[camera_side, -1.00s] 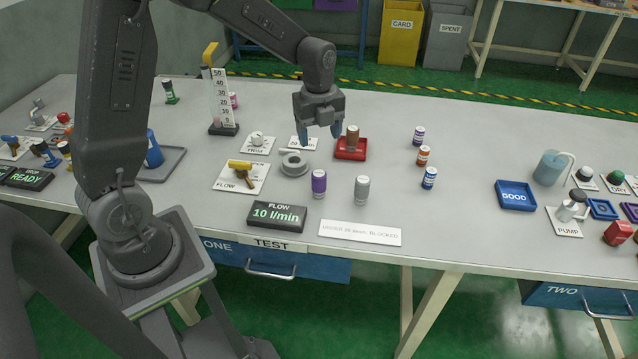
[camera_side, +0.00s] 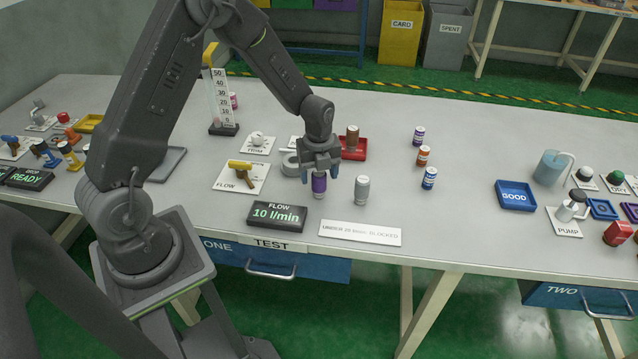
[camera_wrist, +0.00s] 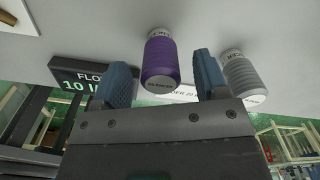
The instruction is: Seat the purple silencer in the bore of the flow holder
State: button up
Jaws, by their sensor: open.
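The purple silencer (camera_side: 319,186) stands upright on the table, with my gripper (camera_side: 320,176) just above and around its top in the side view. In the wrist view the purple silencer (camera_wrist: 162,62) shows between and beyond the two blue fingertips (camera_wrist: 165,80), which are apart and not closed on it. The flow holder, a grey ring-shaped piece (camera_side: 289,163), sits behind and left of the silencer, partly hidden by my gripper. Its bore is not visible now.
A grey silencer (camera_side: 362,190) stands close to the right, also in the wrist view (camera_wrist: 243,78). The flow display (camera_side: 277,217) and a white sign (camera_side: 359,233) lie in front.

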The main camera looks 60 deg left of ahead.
jog(key=shift+a+f, duration=0.1)
jog(key=shift+f, duration=1.25)
jog(key=shift+c, duration=0.5)
jog(key=c, duration=0.9)
